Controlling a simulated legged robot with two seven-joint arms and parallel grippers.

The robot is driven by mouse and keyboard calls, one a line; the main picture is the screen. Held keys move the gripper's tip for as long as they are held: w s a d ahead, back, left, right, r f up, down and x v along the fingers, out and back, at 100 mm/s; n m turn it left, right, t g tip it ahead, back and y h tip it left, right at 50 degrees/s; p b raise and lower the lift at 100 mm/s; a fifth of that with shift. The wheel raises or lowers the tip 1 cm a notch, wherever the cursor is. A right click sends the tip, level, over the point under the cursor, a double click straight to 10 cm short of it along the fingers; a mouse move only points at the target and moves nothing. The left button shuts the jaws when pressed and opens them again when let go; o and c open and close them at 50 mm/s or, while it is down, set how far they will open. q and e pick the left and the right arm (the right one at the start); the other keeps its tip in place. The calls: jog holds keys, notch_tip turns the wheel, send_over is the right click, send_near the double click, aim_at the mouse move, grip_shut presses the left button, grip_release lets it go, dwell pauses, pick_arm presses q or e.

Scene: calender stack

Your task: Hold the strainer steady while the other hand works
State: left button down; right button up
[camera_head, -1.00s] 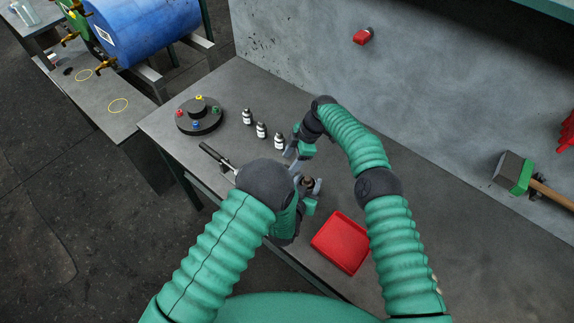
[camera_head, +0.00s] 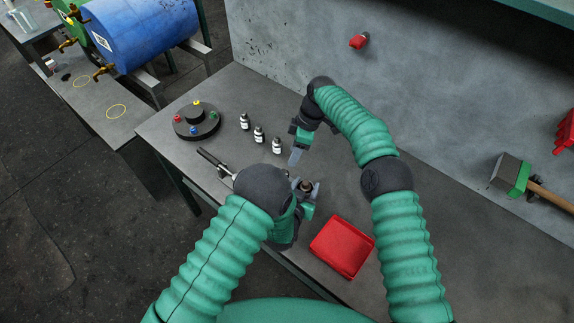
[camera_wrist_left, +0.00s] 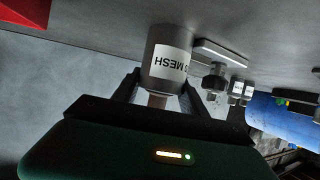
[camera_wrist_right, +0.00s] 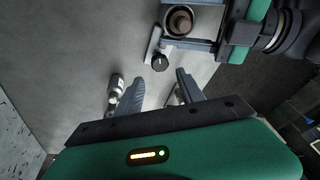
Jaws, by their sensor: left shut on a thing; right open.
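The strainer, a grey cylinder with a white label reading "MESH" (camera_wrist_left: 165,58), stands between the fingers of my left gripper (camera_wrist_left: 158,92). In the head view my left gripper (camera_head: 306,194) is shut on it, and only its brownish top (camera_head: 306,186) shows. The right wrist view shows the strainer from above, with a round brown core (camera_wrist_right: 180,22) inside a dark rim. My right gripper (camera_head: 298,150) is above and apart from the strainer, towards the bottles. Its fingers (camera_wrist_right: 160,80) are open and empty.
A light grey plate with a black knob (camera_wrist_right: 160,62) is close beside the strainer. Several small white-labelled bottles (camera_head: 259,134) and a round black stand (camera_head: 196,122) are behind. A long-handled tool (camera_head: 213,160) lies left. A red tray (camera_head: 342,247) is at front right.

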jog(key=s+a+m+t+h, duration=0.2)
jog(key=s+a+m, duration=0.1)
jog(key=m, duration=0.8)
jog(key=s+a+m+t+h, duration=0.3)
jog(key=m, duration=0.8)
jog(key=x, duration=1.1)
jog(key=shift+w+a, duration=0.1)
jog(key=shift+w, duration=0.3)
jog(key=c, duration=1)
